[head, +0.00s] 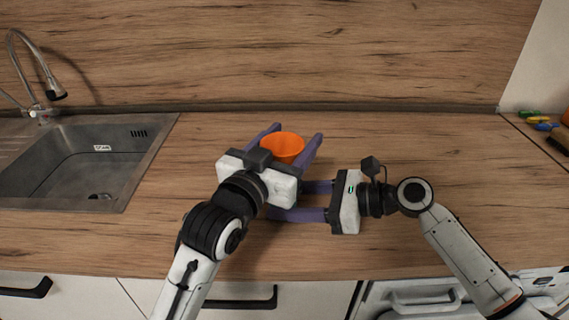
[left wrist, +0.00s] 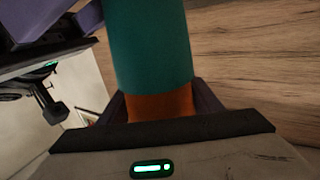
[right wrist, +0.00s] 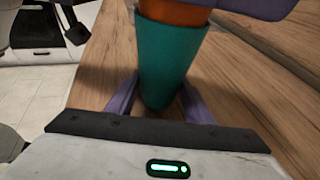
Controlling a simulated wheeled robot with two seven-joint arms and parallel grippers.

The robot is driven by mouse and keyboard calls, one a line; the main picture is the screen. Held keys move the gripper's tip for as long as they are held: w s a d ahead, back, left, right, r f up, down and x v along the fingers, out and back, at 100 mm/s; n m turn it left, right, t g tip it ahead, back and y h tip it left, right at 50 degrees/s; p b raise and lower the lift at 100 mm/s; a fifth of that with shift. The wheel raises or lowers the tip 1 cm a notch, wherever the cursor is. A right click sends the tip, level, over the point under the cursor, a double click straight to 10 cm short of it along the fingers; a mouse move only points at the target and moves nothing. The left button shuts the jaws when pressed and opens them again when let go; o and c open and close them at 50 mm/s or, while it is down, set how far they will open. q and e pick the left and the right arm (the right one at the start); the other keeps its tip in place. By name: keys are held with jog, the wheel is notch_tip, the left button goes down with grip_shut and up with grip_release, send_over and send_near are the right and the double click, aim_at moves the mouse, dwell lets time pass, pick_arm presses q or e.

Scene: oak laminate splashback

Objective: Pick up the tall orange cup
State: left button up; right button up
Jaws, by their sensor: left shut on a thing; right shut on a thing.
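The tall cup (head: 283,146) shows its orange open top between the fingers of my left gripper (head: 297,133) in the head view. In the left wrist view it has an orange part (left wrist: 160,106) close to the left palm and a teal part beyond it. My left gripper is shut around the orange upper part. My right gripper (head: 287,201) is shut around the teal lower part (right wrist: 168,62), seen in the right wrist view. The cup's lower body is hidden by the left gripper in the head view. I cannot tell whether its base touches the counter.
The wooden counter (head: 420,150) is mostly clear around the arms. A steel sink (head: 70,160) with a faucet (head: 42,85) is at the left. Several small coloured items (head: 543,122) lie at the far right. Both arms are close together in the middle.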

pick_arm(q)
notch_tip(320, 180, up, 10)
dwell(0.5)
pick_arm(e)
jog(key=o, duration=0.9)
